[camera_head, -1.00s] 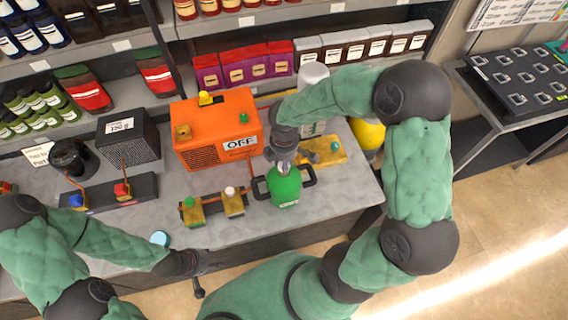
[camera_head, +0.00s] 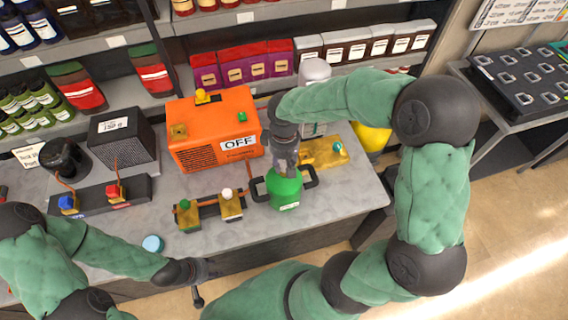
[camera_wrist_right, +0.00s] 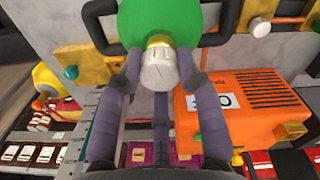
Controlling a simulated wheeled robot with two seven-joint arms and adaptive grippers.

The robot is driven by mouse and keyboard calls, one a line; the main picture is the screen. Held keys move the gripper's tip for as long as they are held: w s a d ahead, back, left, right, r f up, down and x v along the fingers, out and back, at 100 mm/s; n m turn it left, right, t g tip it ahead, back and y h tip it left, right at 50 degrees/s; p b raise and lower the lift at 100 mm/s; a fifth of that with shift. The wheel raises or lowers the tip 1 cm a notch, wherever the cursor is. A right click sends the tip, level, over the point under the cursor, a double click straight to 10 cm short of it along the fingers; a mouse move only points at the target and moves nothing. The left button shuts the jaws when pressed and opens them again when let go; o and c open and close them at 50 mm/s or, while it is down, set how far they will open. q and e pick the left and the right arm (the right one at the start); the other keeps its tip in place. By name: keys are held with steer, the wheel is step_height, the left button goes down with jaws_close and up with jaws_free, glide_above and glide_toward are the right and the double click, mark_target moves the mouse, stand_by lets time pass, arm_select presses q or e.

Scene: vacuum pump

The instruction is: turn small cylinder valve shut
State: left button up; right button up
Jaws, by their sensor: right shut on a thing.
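The small green cylinder (camera_head: 285,190) stands upright in a black holder with side handles on the grey counter. In the right wrist view the green cylinder (camera_wrist_right: 165,22) is at the top, with a brass neck and a round whitish valve knob (camera_wrist_right: 159,70). My right gripper (camera_wrist_right: 160,72) is shut on that knob, one finger on each side. In the head view my right gripper (camera_head: 287,158) comes down onto the cylinder's top and hides the valve. My left gripper (camera_head: 208,268) is empty near the counter's front edge; its fingers appear apart.
An orange pump (camera_head: 213,130) labelled OFF stands behind the cylinder. A brass manifold with green and white knobs (camera_head: 228,205) is just left of it, and a brass block with a green knob (camera_head: 325,152) is to the right. A blue cap (camera_head: 153,243) lies near the front edge.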

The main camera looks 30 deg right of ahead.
mark_target(284, 163)
steer(key=shift+s+f+m+b, duration=0.1)
steer(key=shift+m+b, duration=0.35)
steer(key=shift+m, duration=0.75)
steer(key=o, duration=1.2)
steer(key=shift+c, duration=0.2)
step_height(284, 163, up, 12)
